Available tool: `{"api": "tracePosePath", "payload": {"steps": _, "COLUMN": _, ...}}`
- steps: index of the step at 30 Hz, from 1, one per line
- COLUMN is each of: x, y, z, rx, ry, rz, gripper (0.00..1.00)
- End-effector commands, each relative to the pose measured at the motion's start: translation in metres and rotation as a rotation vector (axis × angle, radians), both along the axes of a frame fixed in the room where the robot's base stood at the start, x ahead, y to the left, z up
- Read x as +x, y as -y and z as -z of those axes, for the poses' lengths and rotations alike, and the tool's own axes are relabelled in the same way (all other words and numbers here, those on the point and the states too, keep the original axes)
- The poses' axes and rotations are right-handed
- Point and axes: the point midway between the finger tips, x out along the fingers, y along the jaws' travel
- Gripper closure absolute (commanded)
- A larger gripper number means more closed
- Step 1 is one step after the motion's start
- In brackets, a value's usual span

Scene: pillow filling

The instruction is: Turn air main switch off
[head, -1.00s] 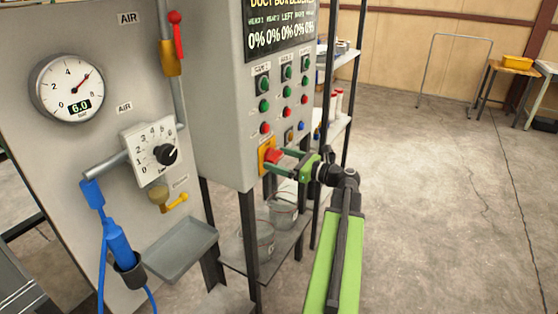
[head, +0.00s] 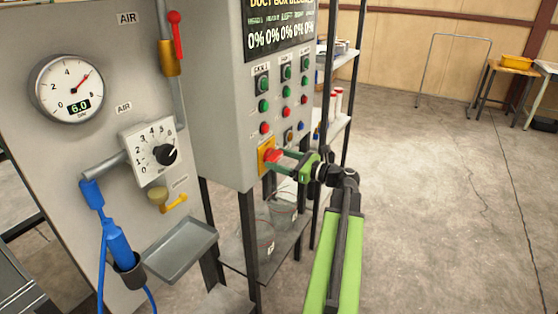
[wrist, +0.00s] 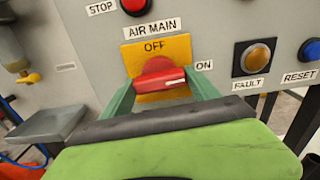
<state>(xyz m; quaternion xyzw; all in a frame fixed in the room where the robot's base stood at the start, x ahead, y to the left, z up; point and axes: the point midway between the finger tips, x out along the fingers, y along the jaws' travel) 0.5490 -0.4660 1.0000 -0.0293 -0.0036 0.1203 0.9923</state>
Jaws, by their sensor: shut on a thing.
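The air main switch is a red rotary knob (wrist: 160,76) on a yellow plate (wrist: 178,48) in the wrist view. "OFF" is printed above the knob and "ON" to its right. The white mark on the knob points right, toward ON. My gripper (wrist: 163,90) has its two green fingers on either side of the knob, shut on it. In the head view the red knob (head: 272,156) shows at the low corner of the grey control box, with my gripper (head: 280,160) reaching it from the right.
Above the switch are several green and red buttons (head: 264,106). An orange fault button (wrist: 255,58) and a blue reset button (wrist: 311,50) sit to its right. A gauge panel (head: 68,88) stands left. Shelves with buckets (head: 285,205) are below and behind.

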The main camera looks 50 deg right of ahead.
Motion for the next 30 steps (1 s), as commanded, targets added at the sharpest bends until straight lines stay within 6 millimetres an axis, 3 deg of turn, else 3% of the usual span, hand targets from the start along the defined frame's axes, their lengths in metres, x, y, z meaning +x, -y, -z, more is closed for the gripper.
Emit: {"api": "tracePosePath", "payload": {"steps": 30, "x": 0.0004, "y": -0.0007, "z": 0.0002, "rx": -0.869, "ry": 0.214, "rz": -0.001, "gripper": 0.71}}
